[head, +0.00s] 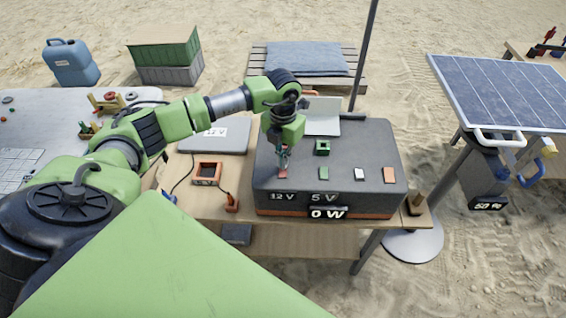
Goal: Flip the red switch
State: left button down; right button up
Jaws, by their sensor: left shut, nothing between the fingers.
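A dark grey box (340,190) with an orange lower edge stands on the wooden table and carries the labels 12 V, 5 V and 0 W. A small red switch (283,174) shows at the left of its top, partly hidden by my left gripper. My left gripper (283,164) points down, shut and empty, right at the red switch. I cannot tell whether it touches the switch or which way the switch is set. My right gripper is not in view.
Green (323,173), white (359,174) and orange (389,177) pieces sit in a row right of the red switch, with a green square socket (322,147) behind. An orange square frame (207,173) and a red plug (232,203) lie left. A dark pole rises behind; a solar panel (500,92) stands right.

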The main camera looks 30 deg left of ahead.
pick_arm(q)
jog(key=shift+f+b, duration=0.4)
jog(key=shift+f, duration=0.25)
jog(key=shift+r, duration=0.15)
jog(key=shift+r+p, duration=2.4)
jog(key=shift+r, duration=1.05)
